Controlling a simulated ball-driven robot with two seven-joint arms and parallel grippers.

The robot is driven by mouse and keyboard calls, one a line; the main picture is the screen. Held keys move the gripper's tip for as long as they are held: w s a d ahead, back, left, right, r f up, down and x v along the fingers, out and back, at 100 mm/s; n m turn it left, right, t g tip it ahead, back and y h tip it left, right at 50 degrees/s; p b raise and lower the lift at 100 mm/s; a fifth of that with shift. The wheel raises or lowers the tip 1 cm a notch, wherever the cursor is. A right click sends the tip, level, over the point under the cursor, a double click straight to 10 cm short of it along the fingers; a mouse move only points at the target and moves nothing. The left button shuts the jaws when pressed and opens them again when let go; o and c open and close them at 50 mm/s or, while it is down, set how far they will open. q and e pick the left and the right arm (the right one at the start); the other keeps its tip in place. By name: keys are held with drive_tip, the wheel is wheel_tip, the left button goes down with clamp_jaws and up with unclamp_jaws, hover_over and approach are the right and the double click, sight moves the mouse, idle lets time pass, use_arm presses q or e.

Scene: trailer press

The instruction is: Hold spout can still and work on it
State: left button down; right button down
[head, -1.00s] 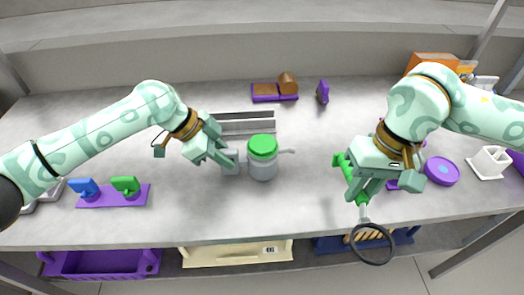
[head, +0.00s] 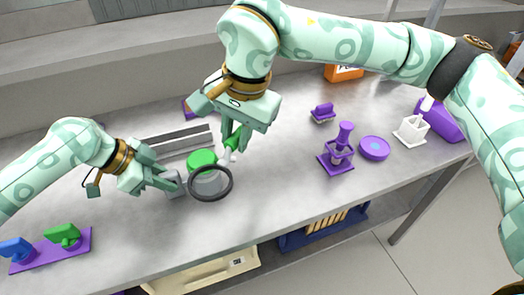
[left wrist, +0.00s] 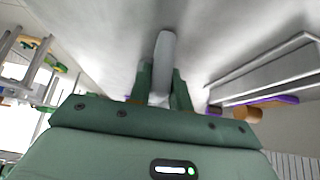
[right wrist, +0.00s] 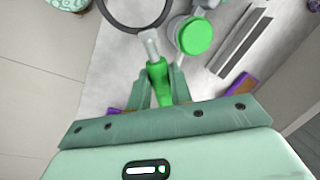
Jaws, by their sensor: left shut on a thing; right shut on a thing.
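The spout can (head: 200,178) stands on the table, grey with a green lid (head: 202,160). My left gripper (head: 163,178) is shut on the can's grey handle (head: 174,186), at the can's left; the handle also shows in the left wrist view (left wrist: 163,55). My right gripper (head: 237,136) is shut on the green handle (right wrist: 159,82) of a tool with a dark ring (head: 211,201). In the head view the ring overlaps the can's front. In the right wrist view the ring (right wrist: 137,32) looks beside the can, not around it. The spout is mostly hidden.
Grey rails (head: 170,140) lie behind the can. A purple plate (head: 75,247) with blue and green pieces is at the left. A purple stand (head: 337,165), purple disc (head: 375,148) and white holder (head: 411,131) are at the right.

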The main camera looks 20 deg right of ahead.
drive_tip(key=m, duration=0.2)
drive_tip(key=w+m, duration=0.1)
drive_tip(key=shift+a+r+h, duration=0.25)
drive_tip(key=shift+a+h, duration=0.05)
drive_tip(key=shift+a, duration=0.05)
drive_tip(key=m, duration=0.4)
drive_tip(key=w+m+h, duration=0.1)
drive_tip(key=m, duration=0.2)
drive_tip(key=d+m+h, duration=0.1)
drive_tip(key=m, duration=0.3)
drive_tip(key=shift+w+d+f+m, duration=0.1)
drive_tip(key=shift+w+m, duration=0.05)
drive_tip(key=shift+m, duration=0.15)
drive_tip(key=w+a+n+y, duration=0.1)
drive_tip(key=w+n+y, duration=0.1)
drive_tip(key=w+n, duration=1.05)
wheel_tip(320, 180, down, 6)
drive_tip(key=s+n, duration=0.2)
drive_tip(key=shift+s, duration=0.25)
